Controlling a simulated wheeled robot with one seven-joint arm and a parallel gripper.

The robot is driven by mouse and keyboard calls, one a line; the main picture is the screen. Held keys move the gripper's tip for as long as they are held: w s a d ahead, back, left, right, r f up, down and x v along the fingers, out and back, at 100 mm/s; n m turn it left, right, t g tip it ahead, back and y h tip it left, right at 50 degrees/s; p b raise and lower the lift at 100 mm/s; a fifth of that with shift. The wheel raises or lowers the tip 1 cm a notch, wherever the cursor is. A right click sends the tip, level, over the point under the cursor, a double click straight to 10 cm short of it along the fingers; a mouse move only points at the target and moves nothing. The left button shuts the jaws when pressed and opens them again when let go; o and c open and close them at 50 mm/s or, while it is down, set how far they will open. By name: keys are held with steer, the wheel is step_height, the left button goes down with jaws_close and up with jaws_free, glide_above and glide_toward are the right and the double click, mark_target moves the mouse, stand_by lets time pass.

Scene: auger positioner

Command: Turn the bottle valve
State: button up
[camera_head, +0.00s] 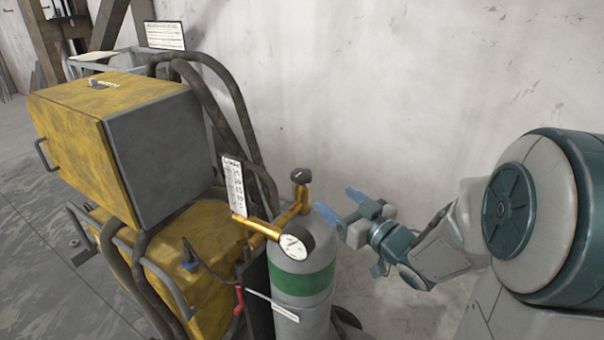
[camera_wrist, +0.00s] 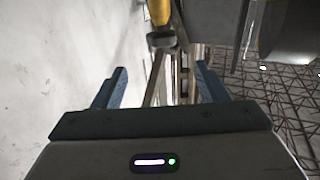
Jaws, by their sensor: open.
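A grey gas bottle (camera_head: 303,302) with a green band stands upright beside the yellow machine. The bottle valve (camera_head: 300,177) is a dark knob on top of a brass fitting. A round white gauge (camera_head: 294,244) sits on the brass regulator (camera_head: 262,226). My gripper (camera_head: 340,204) is open and empty, with blue fingers, just to the right of the valve and apart from it. In the wrist view, my gripper's fingers (camera_wrist: 161,87) are spread wide. A dark knob on a yellow stem, likely the valve (camera_wrist: 160,40), shows ahead between and beyond them.
A yellow welding machine (camera_head: 75,120) with a grey front stands on the left. Dark hoses (camera_head: 235,95) loop behind the bottle. A pale wall (camera_head: 400,80) lies behind. A white label (camera_head: 233,186) hangs close to the regulator.

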mark_target(308, 178)
steer(key=p+x, duration=0.2)
steer(key=x, duration=1.2)
steer(key=shift+s+a+r, duration=0.15)
steer(key=shift+s+a, duration=0.05)
steer(key=c, duration=1)
